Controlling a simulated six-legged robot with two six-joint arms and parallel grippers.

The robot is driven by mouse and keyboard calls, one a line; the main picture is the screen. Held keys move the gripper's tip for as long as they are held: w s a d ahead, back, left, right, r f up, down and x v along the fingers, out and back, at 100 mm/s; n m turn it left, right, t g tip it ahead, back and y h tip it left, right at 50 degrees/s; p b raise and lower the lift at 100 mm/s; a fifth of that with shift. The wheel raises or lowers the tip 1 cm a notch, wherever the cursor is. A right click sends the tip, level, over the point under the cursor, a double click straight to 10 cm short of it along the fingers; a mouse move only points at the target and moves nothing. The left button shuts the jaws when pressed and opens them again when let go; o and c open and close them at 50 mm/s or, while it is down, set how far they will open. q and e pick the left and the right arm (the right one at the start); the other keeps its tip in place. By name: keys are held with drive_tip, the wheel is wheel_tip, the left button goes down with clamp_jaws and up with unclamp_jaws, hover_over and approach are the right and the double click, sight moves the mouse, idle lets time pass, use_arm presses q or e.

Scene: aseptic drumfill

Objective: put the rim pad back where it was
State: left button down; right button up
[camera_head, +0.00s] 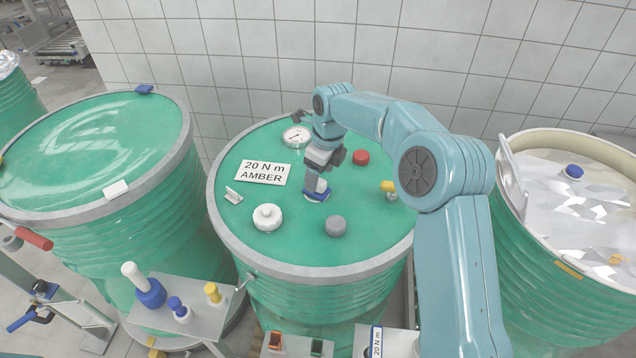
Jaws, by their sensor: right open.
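A small piece with a flat blue base and a pale grey upright (319,190) stands on the green lid of the middle drum (290,222). It looks like a pad with a grip, but I cannot tell for certain that it is the rim pad. My right gripper (318,172) points down right above it, open, with its fingers at the upright; the gripper partly hides the piece. Another small blue piece (144,89) sits on the far rim of the left drum (95,140). My left gripper is out of view.
Around my gripper on the lid are a gauge (297,137), a red cap (361,157), a white cap (267,217), a grey cap (335,225), a yellow valve (388,186) and a "20 N m AMBER" sign (263,172). An open drum (535,235) stands right; a small shelf (190,290) holds tools.

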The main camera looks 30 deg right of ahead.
sight(324, 183)
wheel_tip(324, 183, up, 8)
drive_tip(key=s, duration=0.1)
drive_tip(key=shift+d, duration=0.25)
idle(0.4)
